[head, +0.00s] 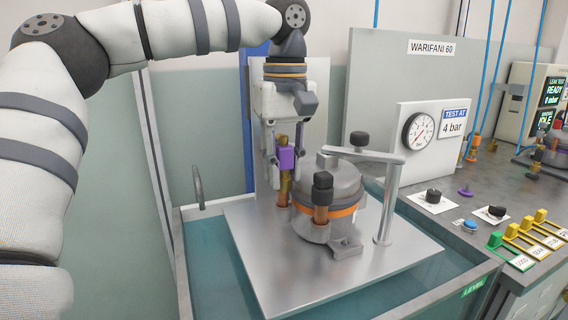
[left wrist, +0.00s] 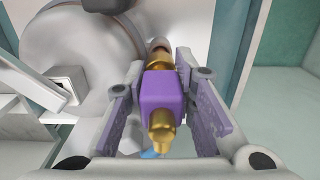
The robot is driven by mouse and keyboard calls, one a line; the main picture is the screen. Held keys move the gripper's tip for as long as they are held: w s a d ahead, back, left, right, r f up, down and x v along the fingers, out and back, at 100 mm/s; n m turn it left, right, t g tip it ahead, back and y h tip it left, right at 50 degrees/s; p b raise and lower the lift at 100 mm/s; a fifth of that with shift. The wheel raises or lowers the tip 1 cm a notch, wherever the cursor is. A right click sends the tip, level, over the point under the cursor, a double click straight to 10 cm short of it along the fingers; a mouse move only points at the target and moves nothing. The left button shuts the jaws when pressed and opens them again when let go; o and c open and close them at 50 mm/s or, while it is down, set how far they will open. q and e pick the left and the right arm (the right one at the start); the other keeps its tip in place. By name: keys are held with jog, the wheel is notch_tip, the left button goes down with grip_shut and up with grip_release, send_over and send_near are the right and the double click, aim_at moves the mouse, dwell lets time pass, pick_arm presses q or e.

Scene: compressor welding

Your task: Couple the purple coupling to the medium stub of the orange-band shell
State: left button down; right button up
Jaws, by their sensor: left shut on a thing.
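The purple coupling (head: 287,159) is held upright between the fingers of my left gripper (head: 285,152), which is shut on it. In the left wrist view the purple body (left wrist: 161,92) shows between the finger pads, with a brass end on each side. The orange-band shell (head: 340,188) stands on a steel plate under a clamp arm. A copper stub (head: 284,190) at its left side is in line below the coupling; its end shows in the left wrist view (left wrist: 159,44). The coupling's brass end is at the stub, but how far it is seated cannot be told. My right gripper is not seen.
The steel plate (head: 250,240) sits over a water tank (head: 208,270). A clamp post (head: 388,205) stands right of the shell, and a black-capped stub (head: 322,188) is at its front. A gauge panel (head: 430,150) and bench with knobs and levers are at the right.

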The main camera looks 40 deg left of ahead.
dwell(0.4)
pick_arm(q)
jog(key=c, duration=1.3)
grip_release()
jog(key=shift+f, duration=0.1)
notch_tip(320, 180, up, 12)
jog(key=shift+r, duration=0.1)
jog(key=shift+d, duration=0.1)
